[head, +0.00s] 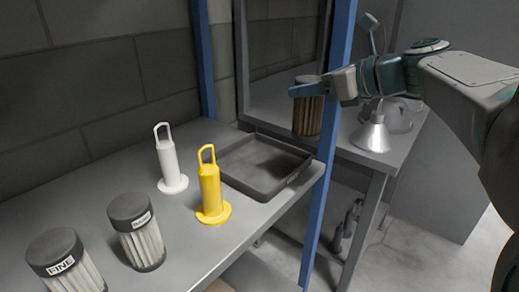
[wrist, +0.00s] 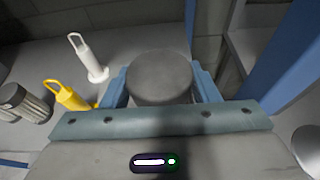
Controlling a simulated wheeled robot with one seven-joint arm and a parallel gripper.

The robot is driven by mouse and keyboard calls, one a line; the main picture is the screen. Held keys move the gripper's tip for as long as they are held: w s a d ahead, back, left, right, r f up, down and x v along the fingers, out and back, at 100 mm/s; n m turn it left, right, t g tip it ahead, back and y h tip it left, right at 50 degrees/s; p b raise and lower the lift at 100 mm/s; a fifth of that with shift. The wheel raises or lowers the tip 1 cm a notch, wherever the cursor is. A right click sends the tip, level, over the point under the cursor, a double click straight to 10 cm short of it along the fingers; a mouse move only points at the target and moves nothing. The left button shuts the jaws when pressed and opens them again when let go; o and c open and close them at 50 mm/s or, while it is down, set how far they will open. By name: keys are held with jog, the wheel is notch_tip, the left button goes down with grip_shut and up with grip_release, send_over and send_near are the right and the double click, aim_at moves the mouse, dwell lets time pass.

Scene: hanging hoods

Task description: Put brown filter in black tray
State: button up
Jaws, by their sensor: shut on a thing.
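The brown filter (head: 308,116) has a dark grey round cap and brown pleats. My gripper (head: 312,88) is shut on it near the cap and holds it upright, just behind and right of the black tray in the head picture. The wrist view shows the grey cap (wrist: 160,76) between the two blue fingers. The black tray (head: 262,163) is shallow and empty, at the right end of the grey table. The tray cannot be made out in the wrist view. I cannot tell the filter's exact height.
A yellow handled piece (head: 211,192) stands left of the tray, with a white one (head: 169,163) behind it. Two dark-capped pale filters (head: 137,235) (head: 62,262) stand at front left. A blue post (head: 328,150) rises by the tray's right side. A metal funnel-shaped hood (head: 372,135) is at right.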

jog(key=w+a+f+b, duration=0.4)
jog(key=a+f+b, duration=0.1)
jog(key=a+f, duration=0.5)
jog(key=shift+a+f, duration=0.2)
jog(key=shift+f, duration=0.15)
jog(key=shift+f, duration=0.15)
jog(key=o, duration=1.1)
